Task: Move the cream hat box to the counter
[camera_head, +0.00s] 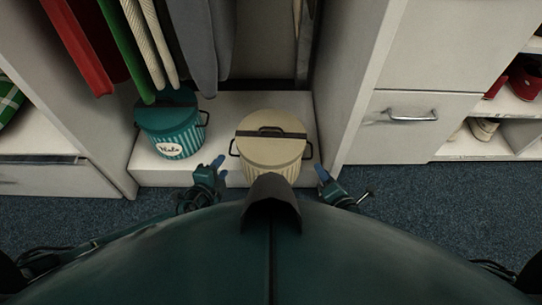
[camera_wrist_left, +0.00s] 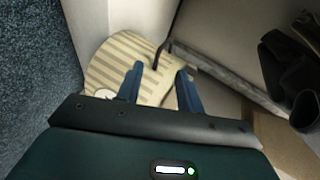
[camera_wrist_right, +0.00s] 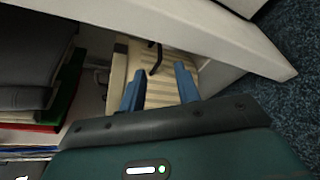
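The cream hat box (camera_head: 270,146), round with a dark band across its lid and dark side handles, stands upright on a low white shelf (camera_head: 232,112) inside the wardrobe. My left gripper (camera_head: 216,164) is at its left front, and my right gripper (camera_head: 322,173) is at its right front. Both are open and empty. In the left wrist view, the box's striped side (camera_wrist_left: 128,65) and a dark handle lie beyond the open fingers. In the right wrist view, the box (camera_wrist_right: 160,62) and a handle show beyond the fingers. Its lower front is hidden behind my body. No counter is clearly identifiable.
A teal striped hat box (camera_head: 170,128) with a label stands left of the cream one. Clothes (camera_head: 150,40) hang above it. A white upright panel (camera_head: 350,85) and a drawer (camera_head: 412,125) with a metal handle are at right. Shoes sit on shelves at far right.

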